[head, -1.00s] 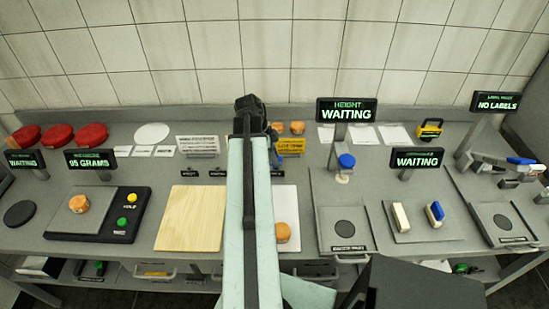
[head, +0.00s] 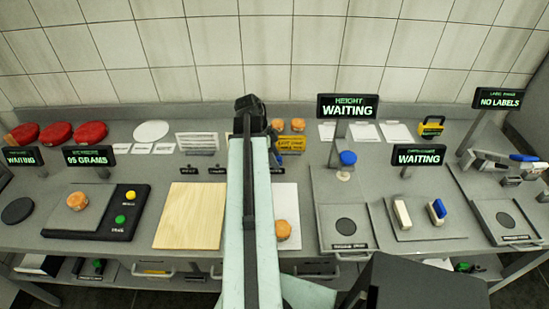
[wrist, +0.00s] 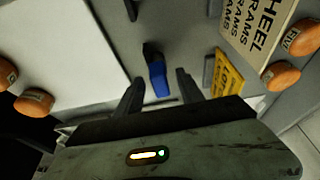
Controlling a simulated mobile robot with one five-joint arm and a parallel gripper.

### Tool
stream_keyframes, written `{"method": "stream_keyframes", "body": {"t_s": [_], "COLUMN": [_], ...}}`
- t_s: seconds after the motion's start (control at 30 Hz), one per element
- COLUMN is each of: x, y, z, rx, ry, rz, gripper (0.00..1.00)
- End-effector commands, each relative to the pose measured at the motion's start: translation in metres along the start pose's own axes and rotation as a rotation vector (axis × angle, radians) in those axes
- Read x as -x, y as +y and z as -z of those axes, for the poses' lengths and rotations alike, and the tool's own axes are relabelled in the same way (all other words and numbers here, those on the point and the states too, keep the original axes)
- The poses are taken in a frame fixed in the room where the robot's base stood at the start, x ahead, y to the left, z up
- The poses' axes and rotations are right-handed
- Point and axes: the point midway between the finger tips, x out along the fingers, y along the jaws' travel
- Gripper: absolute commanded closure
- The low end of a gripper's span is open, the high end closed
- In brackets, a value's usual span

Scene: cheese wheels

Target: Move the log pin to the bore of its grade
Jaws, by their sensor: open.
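In the wrist view a small pin-like piece, blue with a black end (wrist: 156,76), lies between my open fingers; I cannot tell whether it is the log pin. My gripper (wrist: 158,80) shows no contact with it. In the head view my gripper (head: 252,108) is at the back of the bench, mostly hidden by my arm, with a bit of blue (head: 271,132) beside it. Small dark labelled blocks (head: 187,171) stand in a row behind the boards; any bores in them are too small to tell, and my arm covers part of the row.
A cheese wheel (head: 77,200) sits on the scale, whose sign reads 95 grams (head: 89,157). A yellow card (head: 291,146) stands near my gripper. The wooden board (head: 188,220) is clear.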

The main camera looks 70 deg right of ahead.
Motion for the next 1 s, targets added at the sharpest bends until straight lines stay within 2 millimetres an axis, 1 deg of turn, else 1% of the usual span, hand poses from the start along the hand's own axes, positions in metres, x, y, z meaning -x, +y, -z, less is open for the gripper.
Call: {"method": "stream_keyframes", "body": {"t_s": [0.17,0.27,0.4,0.53,0.63,1.0], "x": [0.012,0.028,0.056,0.076,0.08,0.077], "y": [0.0,0.0,0.0,0.0,0.0,0.0], "z": [0.001,0.003,0.003,0.002,0.001,0.0], "rx": [0.001,0.001,0.001,0.001,0.0,-0.001], "ry": [0.0,0.0,0.0,0.0,0.0,0.0], "rz": [0.0,0.0,0.0,0.0,0.0,0.0], "gripper": [0.55,0.55,0.55,0.55,0.55,0.55]}}
